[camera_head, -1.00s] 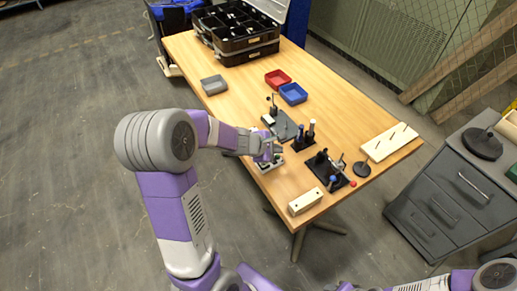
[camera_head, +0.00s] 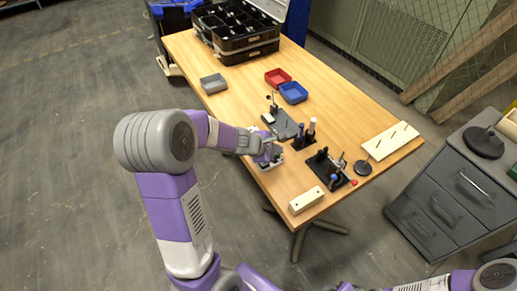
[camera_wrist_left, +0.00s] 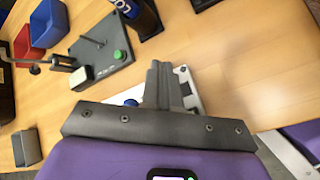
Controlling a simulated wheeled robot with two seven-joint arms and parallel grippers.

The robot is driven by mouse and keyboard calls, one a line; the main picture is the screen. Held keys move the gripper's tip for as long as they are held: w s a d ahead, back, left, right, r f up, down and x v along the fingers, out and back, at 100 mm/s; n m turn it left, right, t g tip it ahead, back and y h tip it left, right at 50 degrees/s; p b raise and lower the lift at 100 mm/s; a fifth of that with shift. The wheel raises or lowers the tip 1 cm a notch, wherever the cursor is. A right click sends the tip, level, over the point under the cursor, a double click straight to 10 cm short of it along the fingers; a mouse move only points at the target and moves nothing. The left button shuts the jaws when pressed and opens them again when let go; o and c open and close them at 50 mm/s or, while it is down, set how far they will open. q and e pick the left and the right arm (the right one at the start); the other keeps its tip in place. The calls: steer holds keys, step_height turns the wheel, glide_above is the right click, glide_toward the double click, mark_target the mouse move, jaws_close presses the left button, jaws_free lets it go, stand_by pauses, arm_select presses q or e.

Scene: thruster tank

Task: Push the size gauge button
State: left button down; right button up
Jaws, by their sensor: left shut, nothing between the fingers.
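My left gripper (camera_head: 272,152) is over the near left edge of the table. In the left wrist view its fingers (camera_wrist_left: 161,72) are shut together and empty. Below them is a small white and grey device (camera_wrist_left: 188,90), partly hidden by the fingers, with a blue round part (camera_wrist_left: 131,102) beside them. Whether the fingers touch it I cannot tell. Beyond it lies a dark grey plate (camera_head: 284,127) with an upright post and a light block; in the left wrist view it bears a green button (camera_wrist_left: 119,55). Which device is the size gauge is not clear. My right gripper is out of view.
A black stand with blue and white-topped tools (camera_head: 304,138) is close right of the gripper. Red (camera_head: 277,78), blue (camera_head: 293,93) and grey (camera_head: 213,84) bins stand farther back.

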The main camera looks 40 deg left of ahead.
arm_select(q)
steer(key=shift+f, duration=0.35)
stand_by(0.6)
steer(key=shift+r, duration=0.1)
steer(key=shift+r+p, duration=0.35)
steer(key=shift+r, duration=0.25)
step_height(320, 180, up, 6)
steer(key=p, duration=0.5)
stand_by(0.5)
